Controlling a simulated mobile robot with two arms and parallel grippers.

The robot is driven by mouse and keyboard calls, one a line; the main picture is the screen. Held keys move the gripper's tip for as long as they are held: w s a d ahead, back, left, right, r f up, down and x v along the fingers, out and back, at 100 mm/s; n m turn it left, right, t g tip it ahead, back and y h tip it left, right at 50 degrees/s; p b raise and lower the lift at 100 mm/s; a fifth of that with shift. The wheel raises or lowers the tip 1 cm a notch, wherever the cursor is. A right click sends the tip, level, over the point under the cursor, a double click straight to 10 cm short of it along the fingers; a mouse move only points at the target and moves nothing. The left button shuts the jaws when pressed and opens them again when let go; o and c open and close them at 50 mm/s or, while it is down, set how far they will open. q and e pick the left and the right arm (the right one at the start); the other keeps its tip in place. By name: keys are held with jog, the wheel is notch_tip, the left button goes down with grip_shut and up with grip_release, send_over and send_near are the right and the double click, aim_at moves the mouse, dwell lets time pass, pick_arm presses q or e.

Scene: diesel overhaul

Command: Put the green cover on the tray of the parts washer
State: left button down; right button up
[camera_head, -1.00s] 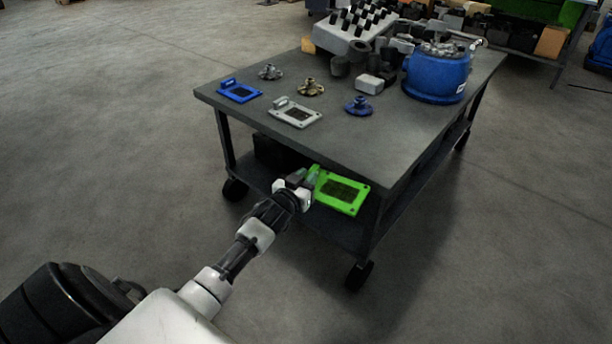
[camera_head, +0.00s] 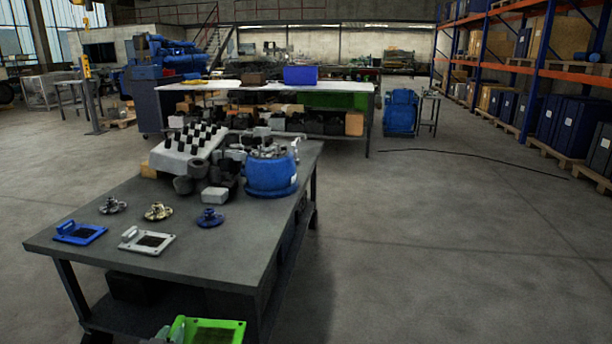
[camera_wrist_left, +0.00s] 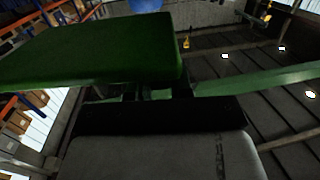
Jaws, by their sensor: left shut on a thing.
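The green cover (camera_head: 214,331), a flat plate with a dark rectangular window, shows at the bottom edge of the head view, in front of the cart's near edge. My left gripper (camera_head: 164,334) is barely visible at the cover's left end, cut off by the frame. In the left wrist view the cover (camera_wrist_left: 95,48) fills the upper left, and my left gripper (camera_wrist_left: 160,92) is shut on it. My right gripper is not in view. I cannot tell for sure which thing is the parts washer, and no tray of it can be made out.
The grey cart (camera_head: 215,250) carries a blue cover (camera_head: 80,233), a grey cover (camera_head: 146,241), small flanged parts and a blue round housing (camera_head: 271,172). Behind it stand a long workbench (camera_head: 330,87) and a blue machine (camera_head: 401,112). Open floor (camera_head: 450,240) lies right of the cart.

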pick_arm(q)
jog(key=s+d+r+p, duration=0.4)
jog(key=s+d+r, duration=0.3)
jog(key=s+r, duration=0.2)
jog(key=s+d+r+p, duration=0.5)
jog(key=s+d+r, duration=0.2)
jog(key=s+r, duration=0.2)
jog(key=shift+s+r+h, duration=0.3)
jog(key=shift+s+r, duration=0.05)
jog(key=shift+s, duration=0.7)
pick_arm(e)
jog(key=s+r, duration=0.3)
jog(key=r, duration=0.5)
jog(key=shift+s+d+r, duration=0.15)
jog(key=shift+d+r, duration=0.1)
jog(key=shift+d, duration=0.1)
